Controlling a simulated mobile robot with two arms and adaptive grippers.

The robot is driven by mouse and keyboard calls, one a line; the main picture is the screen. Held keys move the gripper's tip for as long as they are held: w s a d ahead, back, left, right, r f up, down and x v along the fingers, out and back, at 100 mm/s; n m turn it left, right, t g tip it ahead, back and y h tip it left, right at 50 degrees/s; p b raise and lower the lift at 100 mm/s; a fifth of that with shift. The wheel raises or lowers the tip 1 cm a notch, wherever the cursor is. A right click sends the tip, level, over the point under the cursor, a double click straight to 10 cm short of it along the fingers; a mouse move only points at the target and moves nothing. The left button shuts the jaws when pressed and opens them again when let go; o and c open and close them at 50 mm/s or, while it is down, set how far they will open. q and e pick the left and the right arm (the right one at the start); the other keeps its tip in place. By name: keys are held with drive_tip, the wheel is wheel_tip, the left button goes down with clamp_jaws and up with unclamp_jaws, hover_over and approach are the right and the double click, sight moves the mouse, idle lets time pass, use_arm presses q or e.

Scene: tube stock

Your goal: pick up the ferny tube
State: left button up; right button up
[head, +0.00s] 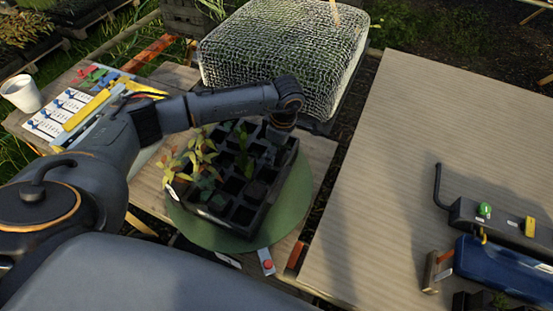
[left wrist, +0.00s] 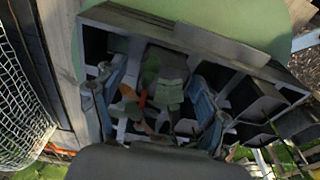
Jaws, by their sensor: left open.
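A black tray of square cells (head: 236,216) holds several seedlings. One seedling with yellow-green leaves (head: 200,152) stands at its left, and a narrow upright green plant (head: 243,152) stands near its middle. I cannot tell for sure which is the ferny tube. My left gripper (head: 279,132) is over the tray's far right part, its fingers mostly hidden by the wrist. In the left wrist view, the left gripper (left wrist: 155,110) is open, its blue-grey fingers either side of dark green leaves (left wrist: 150,72) and an orange-brown bit. Contact cannot be told. My right gripper does not show.
The tray rests on a round green mat (head: 302,190) on a wooden table. A mesh-covered block (head: 285,50) stands behind it. A board with labelled strips (head: 75,105) and a white cup (head: 21,93) lie left. The right table (head: 420,120) is largely bare, with a blue tool (head: 500,268) at its near end.

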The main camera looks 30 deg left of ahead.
use_arm(q)
drive_tip(key=shift+c, duration=0.5)
clamp_jaws()
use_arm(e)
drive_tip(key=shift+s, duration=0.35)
